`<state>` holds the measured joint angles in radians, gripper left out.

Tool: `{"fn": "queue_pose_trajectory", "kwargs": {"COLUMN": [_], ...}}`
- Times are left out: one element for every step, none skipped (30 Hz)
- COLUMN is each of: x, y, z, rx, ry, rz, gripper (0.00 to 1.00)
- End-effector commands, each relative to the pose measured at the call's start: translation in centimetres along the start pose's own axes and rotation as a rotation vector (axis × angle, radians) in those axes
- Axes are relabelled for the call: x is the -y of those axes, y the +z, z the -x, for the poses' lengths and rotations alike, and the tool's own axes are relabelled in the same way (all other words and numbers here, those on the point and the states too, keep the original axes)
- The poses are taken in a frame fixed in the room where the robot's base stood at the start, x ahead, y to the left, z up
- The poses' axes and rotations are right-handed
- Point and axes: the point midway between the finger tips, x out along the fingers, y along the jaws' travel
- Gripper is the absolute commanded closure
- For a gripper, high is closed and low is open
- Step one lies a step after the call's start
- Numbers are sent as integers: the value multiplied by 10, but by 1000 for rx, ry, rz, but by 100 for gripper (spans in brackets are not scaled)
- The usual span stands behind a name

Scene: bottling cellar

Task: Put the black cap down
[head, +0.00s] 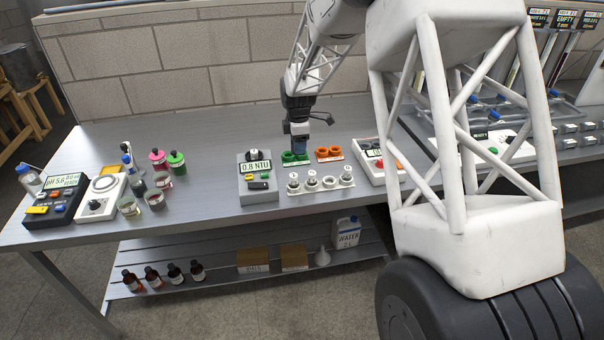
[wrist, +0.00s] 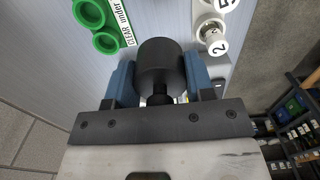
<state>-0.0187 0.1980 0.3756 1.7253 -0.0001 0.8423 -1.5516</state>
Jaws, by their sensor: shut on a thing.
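My gripper (wrist: 160,82) is shut on the black cap (wrist: 159,62), a dark cylinder between the two blue fingers in the wrist view. In the head view my gripper (head: 299,140) is over the back of the bench, by the green holder; I cannot make out the cap there. In the wrist view, bare grey bench shows beyond the cap, between the green holder (wrist: 106,43) at upper left and the white rack of numbered vials (wrist: 209,6) at upper right. I cannot tell the cap's height above the bench.
The turbidity meter (head: 258,189) reading 0.8 NTU stands left of the gripper. An orange holder (head: 329,154) and the white vial rack (head: 320,187) are close by. Another meter (head: 372,158) stands to the right. Left of the turbidity meter, a stretch of bench (head: 213,178) is clear.

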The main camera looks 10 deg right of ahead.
Motion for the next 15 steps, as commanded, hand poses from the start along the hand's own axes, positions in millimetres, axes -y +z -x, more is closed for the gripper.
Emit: {"fn": "queue_pose_trajectory", "kwargs": {"x": [-3, -5, -6, -7, -8, -9, -9, -9, -9, -9, -9, -9, -9, -9, -9], "y": [6, 8, 11, 13, 14, 15, 16, 16, 16, 16, 16, 16, 16, 16, 16], "z": [0, 0, 0, 0, 0, 0, 0, 0, 0, 0, 0, 0, 0, 0, 0], "rx": [0, 0, 0, 0, 0, 0, 0, 0, 0, 0, 0, 0, 0, 0, 0], "ry": [0, 0, 0, 0, 0, 0, 0, 0, 0, 0, 0, 0, 0, 0, 0], "rz": [-1, -1, -1, -1, -1, -1, 0, 0, 0, 0, 0, 0, 0, 0, 0], "gripper": [77, 77, 77, 77, 77, 77, 77, 77, 77, 77, 77, 77, 77, 77, 77]}}
